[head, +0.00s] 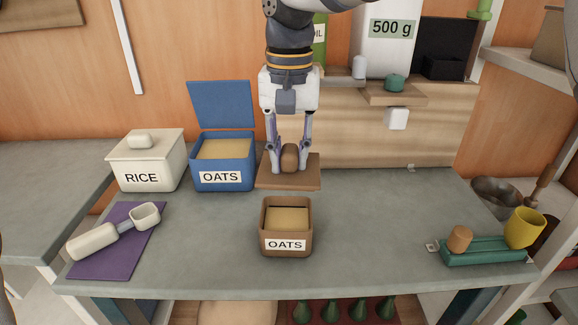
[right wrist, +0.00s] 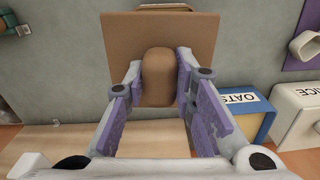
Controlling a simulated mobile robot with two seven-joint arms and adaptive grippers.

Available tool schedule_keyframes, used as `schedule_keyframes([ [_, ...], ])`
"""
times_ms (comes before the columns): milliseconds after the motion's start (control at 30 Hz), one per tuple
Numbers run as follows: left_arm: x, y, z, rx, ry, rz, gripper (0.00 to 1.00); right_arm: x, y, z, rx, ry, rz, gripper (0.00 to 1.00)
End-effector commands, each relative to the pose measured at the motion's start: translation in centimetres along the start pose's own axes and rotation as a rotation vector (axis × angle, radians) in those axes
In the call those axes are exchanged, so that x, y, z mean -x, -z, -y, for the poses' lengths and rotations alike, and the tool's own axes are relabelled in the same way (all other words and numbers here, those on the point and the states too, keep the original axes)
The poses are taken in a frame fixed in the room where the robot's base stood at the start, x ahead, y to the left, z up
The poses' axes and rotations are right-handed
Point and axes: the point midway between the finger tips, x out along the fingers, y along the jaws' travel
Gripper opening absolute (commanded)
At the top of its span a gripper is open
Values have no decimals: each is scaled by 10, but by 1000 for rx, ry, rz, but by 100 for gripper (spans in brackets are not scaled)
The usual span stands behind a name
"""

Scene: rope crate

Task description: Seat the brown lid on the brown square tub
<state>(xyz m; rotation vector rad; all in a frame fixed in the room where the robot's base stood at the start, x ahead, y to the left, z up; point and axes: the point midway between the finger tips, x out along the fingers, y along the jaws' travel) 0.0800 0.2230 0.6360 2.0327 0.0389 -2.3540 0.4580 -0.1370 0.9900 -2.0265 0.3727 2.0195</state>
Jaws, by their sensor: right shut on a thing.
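The brown square tub (head: 286,247) stands open on the grey worktop, labelled OATS, with pale oats inside. My right gripper (head: 289,160) is shut on the knob of the brown lid (head: 300,184). The lid is held behind and above the tub, apart from it, and looks about level. In the right wrist view the knob sits between the fingers of my right gripper (right wrist: 158,80), with the lid (right wrist: 198,28) beyond it. My left gripper is not in view.
A blue OATS tub (head: 223,167) with its lid raised and a lidded white RICE tub (head: 145,165) stand at the left. A scoop lies on a purple mat (head: 100,258). A green tray (head: 482,254) with a yellow cup (head: 525,228) is at the right. Worktop right of the brown tub is clear.

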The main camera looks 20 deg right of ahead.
Motion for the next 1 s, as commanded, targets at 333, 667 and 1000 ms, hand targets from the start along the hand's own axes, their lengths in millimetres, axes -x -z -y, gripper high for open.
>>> schedule_keyframes([
  [333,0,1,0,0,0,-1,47,3,0,0,26,2,0,0],
  [667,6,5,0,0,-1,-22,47,-15,0,0,26,1,0,0],
  [1000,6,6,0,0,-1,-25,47,-45,0,0,25,2,0,0],
])
